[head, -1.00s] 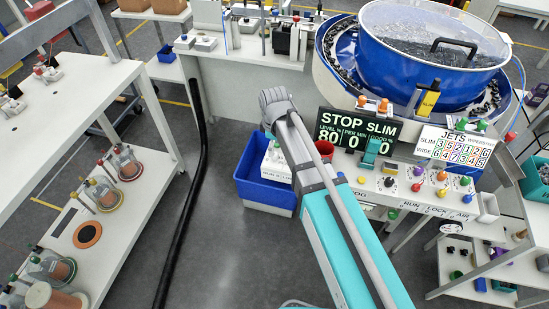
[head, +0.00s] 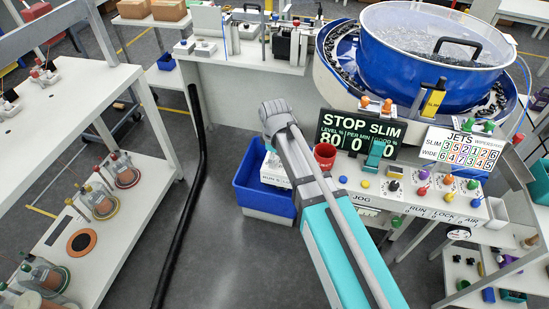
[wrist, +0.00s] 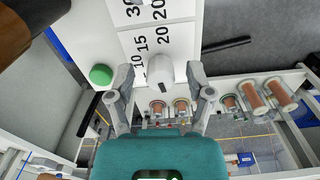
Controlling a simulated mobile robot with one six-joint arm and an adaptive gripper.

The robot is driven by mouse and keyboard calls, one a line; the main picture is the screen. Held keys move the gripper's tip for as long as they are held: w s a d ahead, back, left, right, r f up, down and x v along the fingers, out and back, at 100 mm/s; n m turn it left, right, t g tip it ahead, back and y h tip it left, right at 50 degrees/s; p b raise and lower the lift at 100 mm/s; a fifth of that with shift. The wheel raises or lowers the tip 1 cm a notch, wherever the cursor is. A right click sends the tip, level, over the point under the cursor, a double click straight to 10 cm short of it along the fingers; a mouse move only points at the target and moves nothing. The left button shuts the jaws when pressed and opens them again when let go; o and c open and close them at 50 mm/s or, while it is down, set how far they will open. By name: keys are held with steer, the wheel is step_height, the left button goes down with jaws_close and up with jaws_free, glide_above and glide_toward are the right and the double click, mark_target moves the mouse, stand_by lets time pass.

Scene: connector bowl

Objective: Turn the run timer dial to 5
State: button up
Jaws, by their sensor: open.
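The run timer dial is a pale knob (wrist: 158,72) on a white panel with printed numbers (wrist: 143,60) such as 10, 15 and 20 beside it, in the wrist view. My gripper (wrist: 160,80) is open, with one finger on each side of the knob. I cannot tell whether either finger touches it. The knob's pointer is not clear enough to read a setting. In the head view my arm covers most of a white box marked RUN (head: 273,172), and my fingers are hidden.
A green button (wrist: 100,74) is close to my left finger in the wrist view. In the head view a blue bin (head: 264,203) is around the white box.

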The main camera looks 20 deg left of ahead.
jaws_close()
steer(key=shift+m, duration=0.3)
steer(key=m, duration=0.4)
steer(key=shift+m, duration=2.6)
